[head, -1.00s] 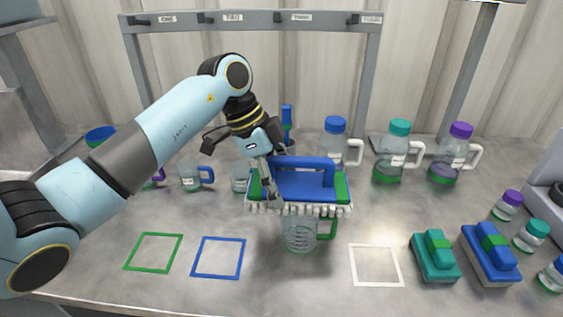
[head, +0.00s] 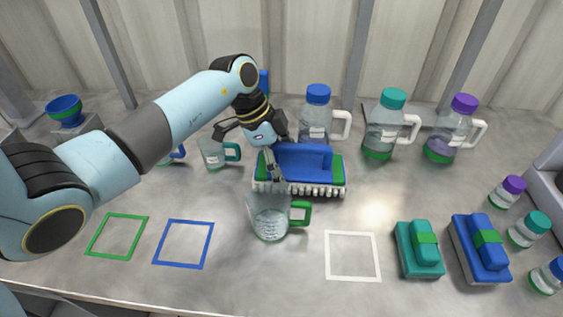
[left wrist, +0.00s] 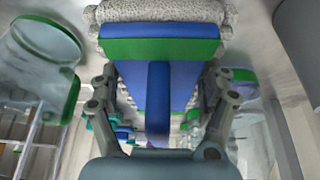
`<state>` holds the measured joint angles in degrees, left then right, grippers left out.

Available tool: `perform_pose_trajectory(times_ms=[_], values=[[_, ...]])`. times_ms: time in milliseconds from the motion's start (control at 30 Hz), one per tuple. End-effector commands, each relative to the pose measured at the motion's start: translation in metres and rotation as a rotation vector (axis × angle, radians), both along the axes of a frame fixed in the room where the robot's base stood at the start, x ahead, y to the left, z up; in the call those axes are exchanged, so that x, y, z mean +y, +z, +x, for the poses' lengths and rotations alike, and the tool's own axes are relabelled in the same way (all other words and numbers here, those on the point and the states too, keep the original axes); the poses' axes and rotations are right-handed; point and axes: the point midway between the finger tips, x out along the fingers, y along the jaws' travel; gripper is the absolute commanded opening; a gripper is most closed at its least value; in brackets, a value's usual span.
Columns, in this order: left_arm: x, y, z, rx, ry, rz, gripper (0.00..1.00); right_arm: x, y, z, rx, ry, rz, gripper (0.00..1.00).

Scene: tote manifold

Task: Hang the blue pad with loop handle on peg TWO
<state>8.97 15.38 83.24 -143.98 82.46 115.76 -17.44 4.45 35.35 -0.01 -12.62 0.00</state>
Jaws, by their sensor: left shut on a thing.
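The blue pad with loop handle (head: 315,175) has a blue top, green end bands and a white bristly underside. My left gripper (head: 275,168) is shut on its blue loop handle (head: 303,153) and holds it, apparently above the table, behind a clear mug. In the left wrist view the handle (left wrist: 158,95) runs between the two fingers, with the pad's green band (left wrist: 160,48) beyond. Peg TWO and the peg rack's top bar are out of view now; only grey uprights (head: 110,50) show. My right gripper is not in view.
A clear mug with green handle (head: 268,218) stands just in front of the pad. Jugs with blue (head: 318,94), teal (head: 393,98) and purple (head: 464,103) lids stand behind. Teal (head: 420,262) and blue (head: 480,262) blocks lie at right. The white outlined square (head: 352,233) is empty.

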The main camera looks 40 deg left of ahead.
Motion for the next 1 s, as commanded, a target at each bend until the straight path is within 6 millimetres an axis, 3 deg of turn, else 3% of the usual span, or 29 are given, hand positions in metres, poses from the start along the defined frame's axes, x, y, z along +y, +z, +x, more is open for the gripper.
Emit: perform_pose_trajectory(times_ms=[100,367,400,533,867,1000], values=[[0.000,-0.009,0.000,-0.002,-0.001,0.000,0.29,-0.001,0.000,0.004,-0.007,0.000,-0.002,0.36],[0.000,-0.009,0.000,-0.002,-0.001,0.000,0.29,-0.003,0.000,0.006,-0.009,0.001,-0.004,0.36],[0.000,-0.010,0.000,-0.001,-0.001,0.001,0.81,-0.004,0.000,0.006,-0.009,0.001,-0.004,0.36],[0.000,-0.010,0.000,-0.001,-0.001,0.001,0.98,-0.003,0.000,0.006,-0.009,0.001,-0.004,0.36],[0.001,-0.008,0.000,-0.001,-0.001,0.001,1.00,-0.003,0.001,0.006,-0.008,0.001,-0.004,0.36],[0.007,0.007,-0.002,-0.003,0.000,0.003,1.00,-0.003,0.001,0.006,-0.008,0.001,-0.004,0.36]])
